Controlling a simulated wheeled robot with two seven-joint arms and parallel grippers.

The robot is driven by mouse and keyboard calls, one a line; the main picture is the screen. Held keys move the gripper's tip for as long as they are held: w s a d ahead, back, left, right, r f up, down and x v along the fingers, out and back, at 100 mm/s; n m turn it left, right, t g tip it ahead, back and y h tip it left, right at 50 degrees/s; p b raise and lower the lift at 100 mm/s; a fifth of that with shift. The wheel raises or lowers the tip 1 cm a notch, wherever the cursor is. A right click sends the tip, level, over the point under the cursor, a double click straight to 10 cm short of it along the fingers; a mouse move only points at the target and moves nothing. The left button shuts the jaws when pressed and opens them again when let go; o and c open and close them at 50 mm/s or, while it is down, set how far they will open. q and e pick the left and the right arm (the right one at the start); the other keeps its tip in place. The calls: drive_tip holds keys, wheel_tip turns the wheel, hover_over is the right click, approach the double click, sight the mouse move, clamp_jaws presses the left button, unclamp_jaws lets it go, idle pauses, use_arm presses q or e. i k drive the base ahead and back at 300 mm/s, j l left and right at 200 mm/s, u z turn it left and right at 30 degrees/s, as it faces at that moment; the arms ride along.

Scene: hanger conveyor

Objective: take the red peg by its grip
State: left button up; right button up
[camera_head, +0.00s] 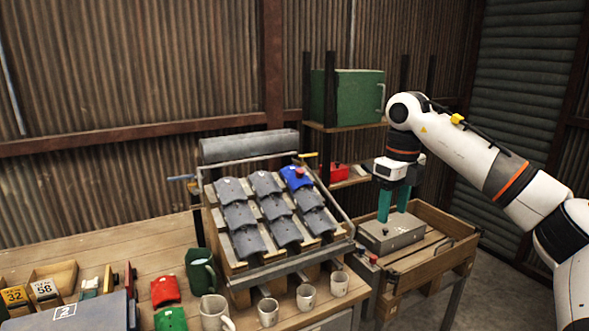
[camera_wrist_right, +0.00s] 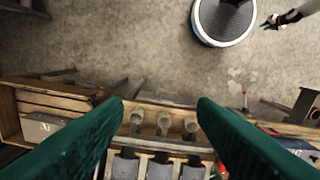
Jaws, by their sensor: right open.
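I cannot clearly make out which thing is the red peg. A small red knob (camera_head: 300,172) shows at the blue tile on the sloped rack, and a small red-topped piece (camera_head: 373,260) shows by the left edge of the wooden crate. No separate grip can be made out on either. My right gripper (camera_head: 393,213) points down with its teal fingers apart, over the grey box in the crate and away from both red pieces. In the right wrist view, its fingers (camera_wrist_right: 160,105) are spread with nothing held between them. My left gripper is not in view.
The rack of grey tiles (camera_head: 242,215) stands on the workbench (camera_head: 105,258), with several cups in front. The grey box (camera_head: 392,233) lies in the wooden crate (camera_head: 425,270) at right. A green cabinet (camera_head: 350,98) stands on the shelf behind. Bare floor shows right of the crate.

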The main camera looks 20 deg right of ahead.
sight(299, 172)
drive_tip(key=i, duration=1.7)
